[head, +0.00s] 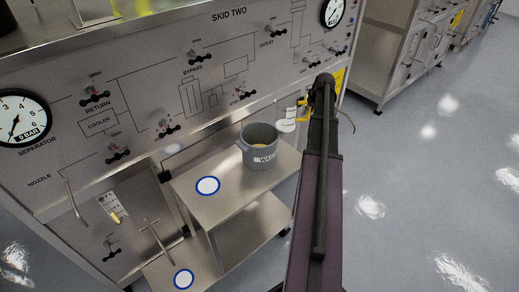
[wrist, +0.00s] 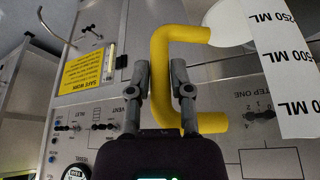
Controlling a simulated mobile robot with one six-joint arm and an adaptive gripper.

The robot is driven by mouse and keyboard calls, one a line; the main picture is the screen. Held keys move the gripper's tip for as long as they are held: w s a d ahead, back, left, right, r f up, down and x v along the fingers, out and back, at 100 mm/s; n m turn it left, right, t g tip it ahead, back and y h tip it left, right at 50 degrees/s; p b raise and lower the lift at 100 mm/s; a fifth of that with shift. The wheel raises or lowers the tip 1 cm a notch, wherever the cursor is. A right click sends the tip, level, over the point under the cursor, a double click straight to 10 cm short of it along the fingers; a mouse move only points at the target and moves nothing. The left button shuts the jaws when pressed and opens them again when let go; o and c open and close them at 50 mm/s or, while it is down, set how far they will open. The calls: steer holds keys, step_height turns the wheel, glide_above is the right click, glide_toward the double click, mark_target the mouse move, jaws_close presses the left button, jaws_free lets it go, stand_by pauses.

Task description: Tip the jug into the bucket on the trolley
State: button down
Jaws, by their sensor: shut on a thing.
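The jug has a yellow handle (wrist: 165,45) and a pale scale strip (wrist: 285,75) marked in ML, at the right of the wrist view. In the head view the jug (head: 287,126) is small and partly hidden, just right of the bucket and above the trolley. My gripper (wrist: 160,75) is shut on the handle; in the head view my gripper (head: 305,110) is at the end of my arm. I cannot tell the jug's exact tilt.
A steel skid panel (head: 130,75) with gauges and several dark valve handles rises behind the trolley. A blue-ringed white disc (head: 208,186) lies on the trolley top left of the bucket. A T-handled rod (head: 155,240) stands lower left. The floor (head: 420,190) at right is clear.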

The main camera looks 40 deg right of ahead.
steer(key=shift+r+p, duration=0.75)
steer(key=shift+r, duration=0.3)
steer(key=shift+f, duration=0.15)
